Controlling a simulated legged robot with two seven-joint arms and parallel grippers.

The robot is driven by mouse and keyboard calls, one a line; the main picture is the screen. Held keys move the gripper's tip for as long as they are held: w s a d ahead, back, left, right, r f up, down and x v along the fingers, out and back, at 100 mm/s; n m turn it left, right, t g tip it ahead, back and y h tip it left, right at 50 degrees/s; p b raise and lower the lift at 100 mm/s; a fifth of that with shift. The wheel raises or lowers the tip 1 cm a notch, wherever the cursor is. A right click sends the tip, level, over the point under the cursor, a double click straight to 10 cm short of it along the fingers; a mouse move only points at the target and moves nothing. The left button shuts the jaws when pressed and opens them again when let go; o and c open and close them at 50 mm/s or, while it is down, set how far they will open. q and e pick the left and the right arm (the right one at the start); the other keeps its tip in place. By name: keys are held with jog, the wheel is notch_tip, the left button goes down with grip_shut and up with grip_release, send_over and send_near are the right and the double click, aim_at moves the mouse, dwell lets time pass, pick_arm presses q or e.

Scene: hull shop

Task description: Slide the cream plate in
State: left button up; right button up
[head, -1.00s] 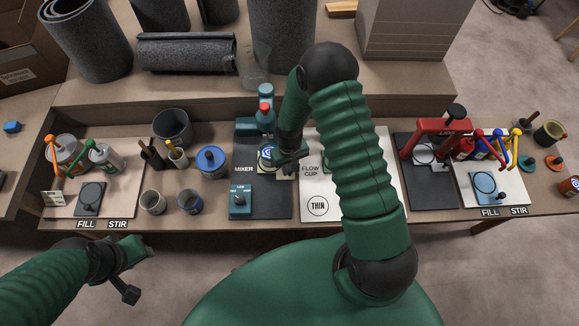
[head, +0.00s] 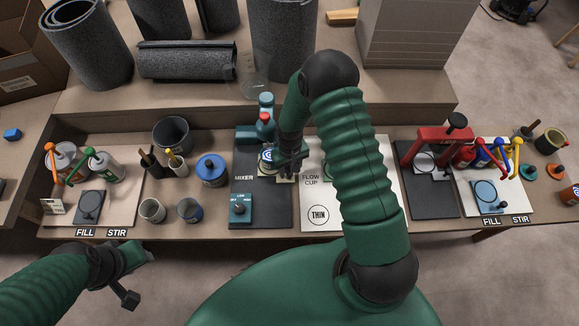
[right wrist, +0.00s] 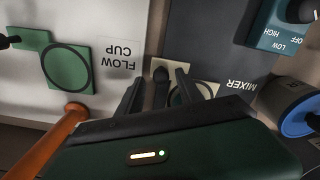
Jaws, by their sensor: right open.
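The cream plate (right wrist: 213,87) lies flat at the mixer's dark base, with a dark ring marked on it. In the head view only a small part of the cream plate (head: 286,180) shows beside my right gripper (head: 290,167). In the right wrist view my right gripper (right wrist: 158,78) is open, its two fingers on either side of a dark upright knob (right wrist: 160,75) by the plate. I cannot tell whether the fingers touch it. My left gripper (head: 134,275) is open and empty in front of the bench, away from the plate.
The mixer's dark base (head: 270,213) carries a teal control box (head: 240,208). The white flow cup board (head: 318,190) is to its right, with a green plate (right wrist: 67,67). A blue-lidded can (head: 211,168) stands to the left. A red press (head: 440,130) stands farther right.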

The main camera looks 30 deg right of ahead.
notch_tip(320, 180, up, 17)
jog(key=p, duration=0.1)
jog(key=shift+p, duration=0.3)
jog(key=shift+w+f, duration=0.1)
